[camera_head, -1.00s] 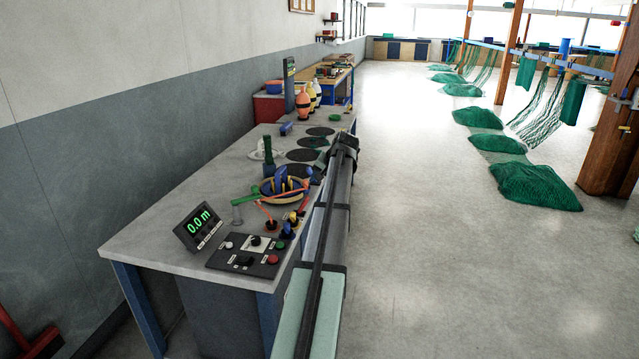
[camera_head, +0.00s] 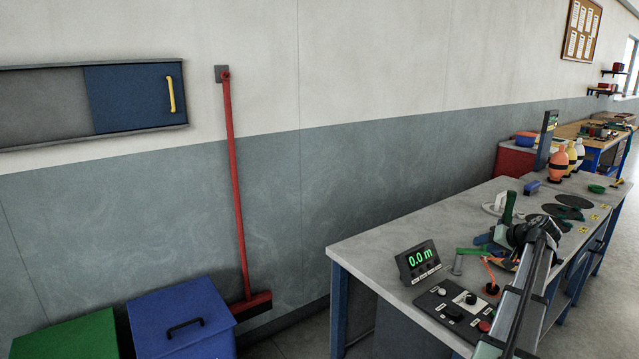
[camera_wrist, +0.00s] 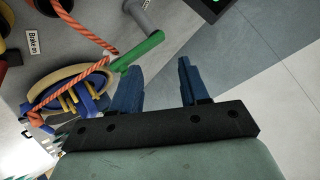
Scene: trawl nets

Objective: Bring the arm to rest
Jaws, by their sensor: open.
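My gripper shows in the wrist view (camera_wrist: 160,85), with two blue fingers apart and nothing between them. In the wrist view a round tray (camera_wrist: 62,92) with blue and yellow tools lies left of the fingers. A green handle (camera_wrist: 137,51) and an orange rope (camera_wrist: 82,27) are close to the left finger in the picture; I cannot tell whether they touch it.
On the bench are a display reading 0.0 m (camera_head: 418,261), a control panel (camera_head: 455,312), a dark green post (camera_head: 508,207) and several floats (camera_head: 558,163). A red broom (camera_head: 236,190), a blue bin (camera_head: 180,315) and a green bin (camera_head: 70,338) stand by the wall.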

